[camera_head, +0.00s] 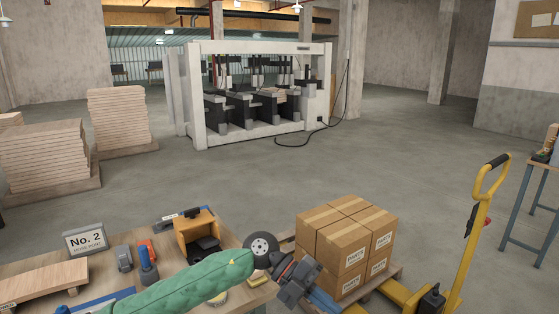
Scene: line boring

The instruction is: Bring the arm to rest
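My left arm, in a green quilted sleeve (185,287), comes in from the lower left and reaches across the front of the workbench (228,239). My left gripper (318,297) is past the bench's right end, in front of the stacked cartons in the picture. It is dark grey with blue parts and points down to the right. Its fingertips are too small and unclear to tell whether they are open or shut. I see no object clearly held. My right gripper is not in view.
Cartons (345,222) stand on a pallet beside a yellow pallet jack (470,240). The bench carries a No. 2 sign (85,240), a wooden box (193,229) and small tools. Board stacks (118,118) stand left. A white-framed machine (197,95) is behind open floor.

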